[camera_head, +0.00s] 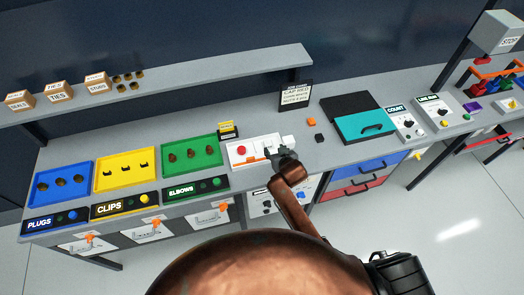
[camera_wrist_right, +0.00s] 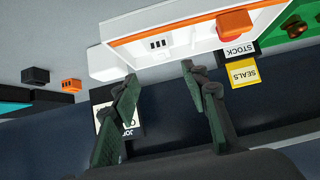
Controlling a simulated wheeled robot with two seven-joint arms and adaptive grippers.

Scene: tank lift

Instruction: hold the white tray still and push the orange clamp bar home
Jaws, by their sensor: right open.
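The white tray (camera_head: 262,142) sits on the bench, right of the green tray, with a red round part on it. In the right wrist view the white tray (camera_wrist_right: 185,42) shows at the top, with an orange strip (camera_wrist_right: 150,28) along it and an orange block (camera_wrist_right: 235,24) at its right end. I take the strip for the clamp bar, but cannot tell whether it is home. My right gripper (camera_head: 279,156) is over the tray's right front corner; in the wrist view its fingers (camera_wrist_right: 160,85) are apart and empty. My left gripper is not in view.
Blue (camera_head: 45,190), yellow (camera_head: 105,178) and green (camera_head: 205,142) trays stand to the left. A white block (camera_wrist_right: 106,62) sits at the tray's end. A black and teal case (camera_head: 375,127) lies right. A shelf (camera_head: 200,72) runs behind.

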